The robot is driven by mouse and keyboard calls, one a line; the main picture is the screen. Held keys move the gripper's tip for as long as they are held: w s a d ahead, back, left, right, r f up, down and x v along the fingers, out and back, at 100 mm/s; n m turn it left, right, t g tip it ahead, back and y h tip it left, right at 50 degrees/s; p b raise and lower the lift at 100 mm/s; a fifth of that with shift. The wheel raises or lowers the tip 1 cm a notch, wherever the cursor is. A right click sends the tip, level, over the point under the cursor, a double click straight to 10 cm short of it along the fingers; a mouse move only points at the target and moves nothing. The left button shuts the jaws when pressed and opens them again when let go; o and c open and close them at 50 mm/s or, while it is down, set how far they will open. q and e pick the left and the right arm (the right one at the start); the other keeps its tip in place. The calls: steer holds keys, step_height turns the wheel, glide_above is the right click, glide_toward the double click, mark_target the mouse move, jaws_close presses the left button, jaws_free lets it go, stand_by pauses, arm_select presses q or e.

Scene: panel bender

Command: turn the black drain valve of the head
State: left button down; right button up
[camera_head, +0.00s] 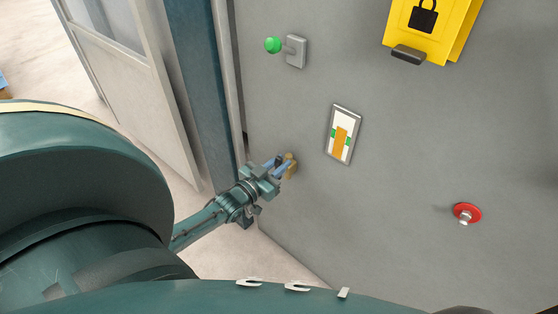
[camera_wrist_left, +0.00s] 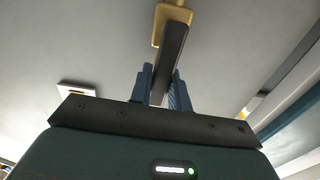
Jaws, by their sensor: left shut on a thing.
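The drain valve shows in the head view as a small brass body (camera_head: 291,166) low on the grey panel, near its left edge. Its black lever (camera_wrist_left: 173,50) shows best in the left wrist view, running from the brass fitting (camera_wrist_left: 174,14) down between my fingers. My left gripper (camera_head: 275,167) is at the valve, its blue fingers shut on the black lever. In the left wrist view one finger of the left gripper (camera_wrist_left: 161,80) is on each side of the lever. My right gripper is in neither view.
The grey panel (camera_head: 385,205) carries a gauge with an orange column (camera_head: 341,140), a green knob (camera_head: 272,45), a red button (camera_head: 466,213) and a yellow lock box (camera_head: 430,28). A blue-grey post (camera_head: 205,95) stands left of the panel. Floor shows below.

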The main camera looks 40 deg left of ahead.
arm_select(q)
steer(key=c, duration=1.3)
jaws_free()
steer(key=s, duration=0.8)
steer(key=s+a+p, duration=0.1)
steer(key=s, duration=0.4)
steer(key=shift+s, duration=0.1)
